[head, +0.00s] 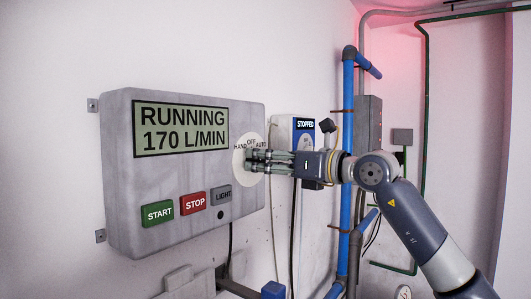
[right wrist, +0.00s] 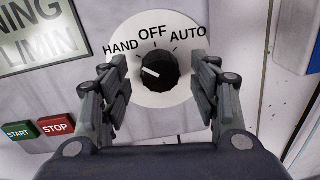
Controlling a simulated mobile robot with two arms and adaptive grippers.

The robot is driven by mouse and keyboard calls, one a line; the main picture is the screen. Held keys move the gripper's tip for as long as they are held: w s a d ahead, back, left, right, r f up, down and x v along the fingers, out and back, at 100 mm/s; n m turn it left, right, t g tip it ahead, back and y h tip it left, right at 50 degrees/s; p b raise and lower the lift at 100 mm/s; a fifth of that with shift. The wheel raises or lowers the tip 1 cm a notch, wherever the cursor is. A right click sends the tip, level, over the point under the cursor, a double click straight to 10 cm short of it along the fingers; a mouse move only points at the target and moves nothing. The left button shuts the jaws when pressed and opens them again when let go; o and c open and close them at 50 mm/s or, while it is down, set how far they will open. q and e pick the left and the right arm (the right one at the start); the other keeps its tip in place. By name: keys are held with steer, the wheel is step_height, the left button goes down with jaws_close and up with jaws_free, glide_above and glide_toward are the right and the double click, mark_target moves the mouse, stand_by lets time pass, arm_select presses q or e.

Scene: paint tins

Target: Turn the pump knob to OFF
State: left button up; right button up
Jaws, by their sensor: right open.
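The pump knob (right wrist: 160,72) is black and round, on a white dial plate (right wrist: 150,35) marked HAND, OFF and AUTO. Its white pointer line points left, toward HAND. My right gripper (head: 258,161) is open, with its fingers at the dial. In the right wrist view, one finger is to the left of the knob and one to the right, with gaps between them and the knob. In the head view the fingers hide the knob. The pump panel display (head: 181,129) reads RUNNING 170 L/MIN. My left gripper is not in view.
Below the display are a green START button (head: 157,213), a red STOP button (head: 193,201) and a grey LIGHT button (head: 221,195). A second box (head: 304,124) marked STOPPED is behind my right gripper. A blue pipe (head: 347,105) runs up the wall nearby.

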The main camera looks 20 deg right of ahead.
steer(key=shift+w+a, duration=0.15)
steer(key=shift+w, duration=0.05)
steer(key=c, duration=1.1)
steer(key=shift+m, duration=0.4)
steer(key=m+b, duration=0.1)
steer(key=m, duration=0.2)
steer(key=shift+m, duration=0.3)
steer(key=m+b, duration=0.1)
steer(key=m, duration=0.4)
steer(key=shift+r+g, duration=0.1)
steer(key=shift+g, duration=0.2)
